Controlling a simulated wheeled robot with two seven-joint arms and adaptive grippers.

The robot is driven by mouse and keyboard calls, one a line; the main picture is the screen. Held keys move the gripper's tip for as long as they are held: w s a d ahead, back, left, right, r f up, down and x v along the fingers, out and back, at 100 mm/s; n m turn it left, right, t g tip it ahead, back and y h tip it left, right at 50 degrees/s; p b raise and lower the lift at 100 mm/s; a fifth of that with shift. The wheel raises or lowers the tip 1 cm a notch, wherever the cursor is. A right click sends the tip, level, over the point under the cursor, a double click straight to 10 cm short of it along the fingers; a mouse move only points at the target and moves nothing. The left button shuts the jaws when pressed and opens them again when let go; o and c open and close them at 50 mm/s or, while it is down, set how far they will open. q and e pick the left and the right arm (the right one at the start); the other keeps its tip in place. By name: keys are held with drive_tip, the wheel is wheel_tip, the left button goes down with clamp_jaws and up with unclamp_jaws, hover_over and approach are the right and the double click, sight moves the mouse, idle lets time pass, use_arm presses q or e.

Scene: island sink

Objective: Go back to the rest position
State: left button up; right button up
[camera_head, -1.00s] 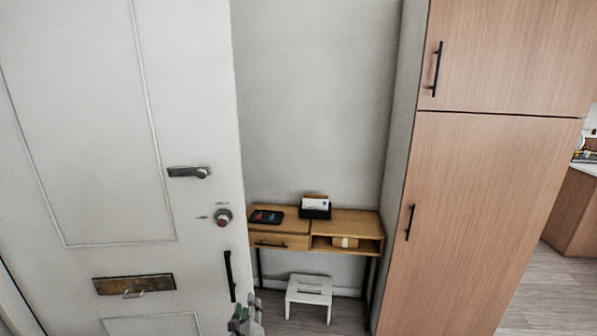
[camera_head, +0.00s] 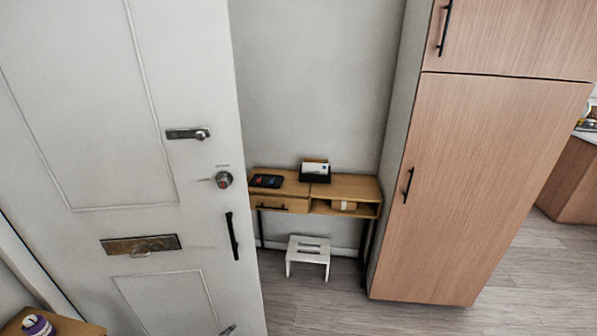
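Neither of my grippers can be made out in the head view. A small grey piece shows at the bottom edge in front of the white door (camera_head: 190,80); it is too cut off to tell what it is.
A narrow wooden desk (camera_head: 345,188) stands against the wall, with a dark tablet (camera_head: 266,181) and a letter holder (camera_head: 315,173) on it. A white stool (camera_head: 308,254) is below. A tall wooden cabinet (camera_head: 470,190) stands right. Floor (camera_head: 400,318) in front is clear.

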use_arm(q)
drive_tip(key=s+a+f+n+g, duration=0.3)
drive_tip(key=s+f, duration=0.6)
drive_tip(key=s, duration=0.3)
drive_tip(key=s+a+f+n+g, duration=0.2)
drive_tip(key=s+a+f+n, duration=0.15)
drive_tip(key=s+f, duration=0.75)
drive_tip(key=s+d+f+n+g, duration=0.1)
drive_tip(key=s+d, duration=0.1)
drive_tip(key=s, duration=1)
drive_tip(key=s+d+f+n+g, duration=0.1)
drive_tip(key=s+d+f+g, duration=0.1)
drive_tip(key=s, duration=1.1)
drive_tip(key=shift+d, duration=0.45)
drive_tip(key=shift+s+f, duration=0.1)
